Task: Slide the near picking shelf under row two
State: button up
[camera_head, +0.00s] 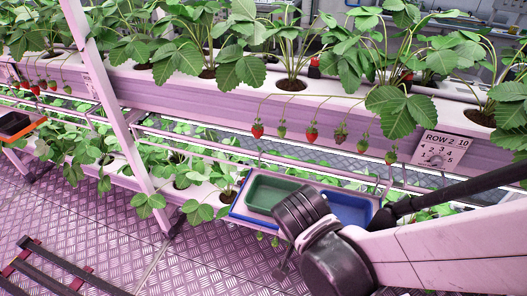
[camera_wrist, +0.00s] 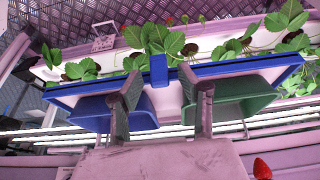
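The near picking shelf has a blue rim (camera_head: 236,213) and holds a green bin (camera_head: 266,192) and a blue bin (camera_head: 350,207). It sits below the white planter row with the ROW 2 sign (camera_head: 440,148). My dark wrist covers its front middle in the head view. In the wrist view, the shelf's blue front edge (camera_wrist: 240,69) runs across the picture, with a blue upright tab (camera_wrist: 158,70) at its middle. My gripper (camera_wrist: 163,82) is open, its fingers apart on either side of the tab. Whether they touch the shelf is unclear.
Strawberry plants fill the row two planter (camera_head: 215,97), with ripe and green berries hanging from its front. A lower planter row lies beneath. A pink slanted post (camera_head: 113,108) stands left of the shelf. An orange-rimmed shelf (camera_head: 25,131) is farther left.

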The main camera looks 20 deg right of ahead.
jog(key=shift+r, duration=0.15)
jog(key=v, duration=1.1)
jog(key=shift+s+r, duration=0.2)
jog(key=shift+r, duration=0.1)
dwell(0.4)
jog(key=shift+a, duration=0.1)
dwell(0.4)
jog(key=w+d+r+n+t+y+p, duration=0.2)
jog(key=w+r+n, duration=0.4)
jog(key=r, duration=0.3)
jog(key=shift+w+d+r+n+t+y+p, duration=0.35)
jog(key=shift+w+d+t+p, duration=0.2)
jog(key=shift+t+p, duration=0.3)
jog(key=shift+d+f, duration=0.1)
